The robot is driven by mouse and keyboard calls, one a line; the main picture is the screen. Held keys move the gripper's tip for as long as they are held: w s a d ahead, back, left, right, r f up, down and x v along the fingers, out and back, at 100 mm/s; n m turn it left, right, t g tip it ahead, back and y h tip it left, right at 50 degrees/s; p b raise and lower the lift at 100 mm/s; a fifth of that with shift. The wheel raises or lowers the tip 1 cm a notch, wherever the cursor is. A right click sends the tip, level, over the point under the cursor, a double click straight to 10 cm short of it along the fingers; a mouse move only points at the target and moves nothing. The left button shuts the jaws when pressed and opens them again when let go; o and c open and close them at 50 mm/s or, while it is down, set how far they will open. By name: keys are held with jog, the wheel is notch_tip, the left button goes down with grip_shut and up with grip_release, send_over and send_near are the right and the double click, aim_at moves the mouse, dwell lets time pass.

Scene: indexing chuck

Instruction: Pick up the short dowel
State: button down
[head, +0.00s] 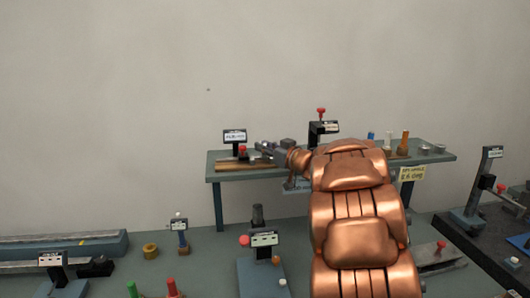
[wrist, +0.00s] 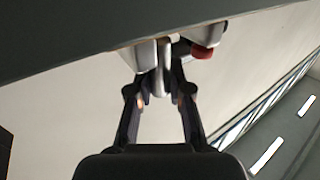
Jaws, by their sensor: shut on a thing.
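My gripper (head: 268,147) is above the left part of the raised bench, partly hidden behind my copper arm. In the wrist view my gripper (wrist: 162,88) has its two fingers drawn together at the tips. They are shut on a small pale grey piece (wrist: 163,62), mostly hidden by the fingertips. I cannot tell from its shape whether it is the short dowel. At the bench's right stand small upright pegs: a blue one (head: 371,135), a white one (head: 388,138) and an orange one (head: 404,142).
The raised bench (head: 214,168) carries a black display stand (head: 235,137) and a red-knobbed device (head: 321,122). A red part (wrist: 202,53) is close right of the fingertips. Lower table holds a grey rail (head: 60,248), a brass ring (head: 150,250) and a red-balled stand (head: 262,265).

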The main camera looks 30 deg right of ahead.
notch_tip(320, 180, up, 3)
jog(key=shift+f+b, duration=0.15)
jog(key=shift+b, duration=0.15)
jog(key=shift+s+a+b, duration=0.2)
jog(key=shift+s+a, duration=0.05)
jog(key=shift+s, duration=0.4)
jog(key=shift+s+a+b, duration=0.15)
jog(key=shift+s+a, duration=0.05)
jog(key=shift+s, duration=0.45)
jog(key=s+a+r+b, duration=0.1)
jog(key=s+a, duration=0.3)
jog(key=s, duration=0.8)
jog(key=shift+s+a+r+b, duration=0.2)
jog(key=shift+a+b, duration=0.2)
jog(key=shift+b, duration=0.4)
jog(key=shift+s+d+f, duration=0.1)
